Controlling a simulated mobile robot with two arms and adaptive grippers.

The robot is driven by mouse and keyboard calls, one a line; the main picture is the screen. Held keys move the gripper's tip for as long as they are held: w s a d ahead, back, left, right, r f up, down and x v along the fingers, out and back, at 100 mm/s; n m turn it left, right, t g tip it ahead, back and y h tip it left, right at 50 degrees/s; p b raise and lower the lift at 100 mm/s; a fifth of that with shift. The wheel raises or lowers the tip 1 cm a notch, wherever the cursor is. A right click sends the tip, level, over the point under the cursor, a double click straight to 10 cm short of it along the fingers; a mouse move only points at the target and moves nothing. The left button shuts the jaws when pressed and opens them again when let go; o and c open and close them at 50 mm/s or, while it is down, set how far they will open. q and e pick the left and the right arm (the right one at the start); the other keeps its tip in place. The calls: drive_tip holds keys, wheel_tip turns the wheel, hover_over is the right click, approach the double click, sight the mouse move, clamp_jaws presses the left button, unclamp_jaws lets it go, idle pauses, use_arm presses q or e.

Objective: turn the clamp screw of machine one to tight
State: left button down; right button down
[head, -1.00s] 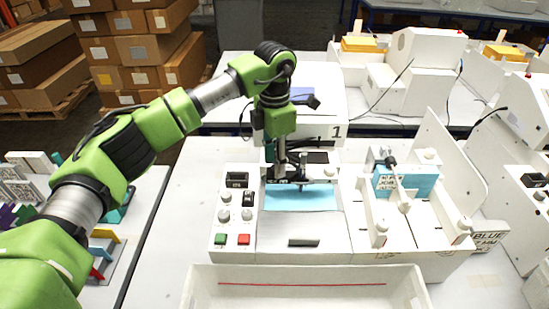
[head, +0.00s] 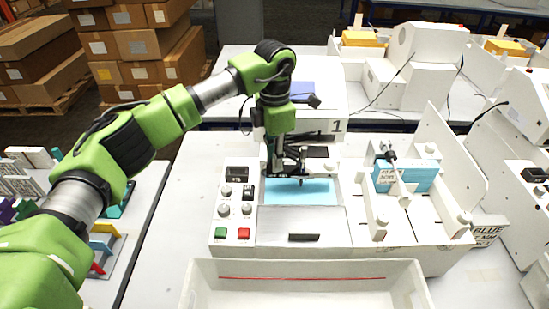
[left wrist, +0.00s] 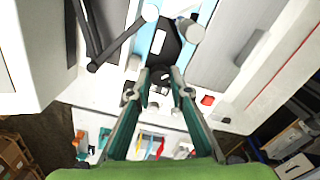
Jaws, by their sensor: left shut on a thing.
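Machine one (head: 274,231) is the white plotter marked "1", with a light blue sheet (head: 292,193) on its bed. My left gripper (head: 281,171) points down over the sheet at the pen carriage. In the left wrist view, its two fingertips (left wrist: 162,74) are close together, shut on the small dark clamp screw (left wrist: 160,76). The screw is mostly hidden by the fingers, and I cannot tell how tight it is. A black part of the carriage (left wrist: 166,42) shows just beyond the fingertips. My right gripper is not in view.
Knobs and a green and a red button (head: 243,233) sit left of the bed. An empty white bin (head: 300,268) stands in front. A second fixture with a blue block (head: 415,178) is on the right. Cardboard boxes (head: 140,45) are stacked at the back left.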

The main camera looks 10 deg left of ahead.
use_arm(q)
drive_tip(key=m+b, duration=0.2)
drive_tip(key=m, duration=0.1)
drive_tip(key=shift+w+m+b, duration=0.1)
drive_tip(key=shift+m+b, duration=0.2)
drive_tip(key=shift+b, duration=0.1)
drive_tip(key=m+b, duration=0.1)
drive_tip(key=m, duration=0.1)
drive_tip(key=shift+m, duration=0.4)
drive_tip(key=m+b, duration=0.1)
drive_tip(key=m, duration=0.1)
drive_tip(key=shift+m, duration=0.3)
drive_tip(key=m, duration=0.5)
drive_tip(key=shift+r+m, duration=0.15)
drive_tip(key=shift+m, duration=0.15)
drive_tip(key=m, duration=0.4)
drive_tip(key=shift+w+m, duration=0.1)
drive_tip(key=shift+m, duration=0.2)
drive_tip(key=c, duration=1.8)
unclamp_jaws()
drive_tip(key=shift+c, duration=0.2)
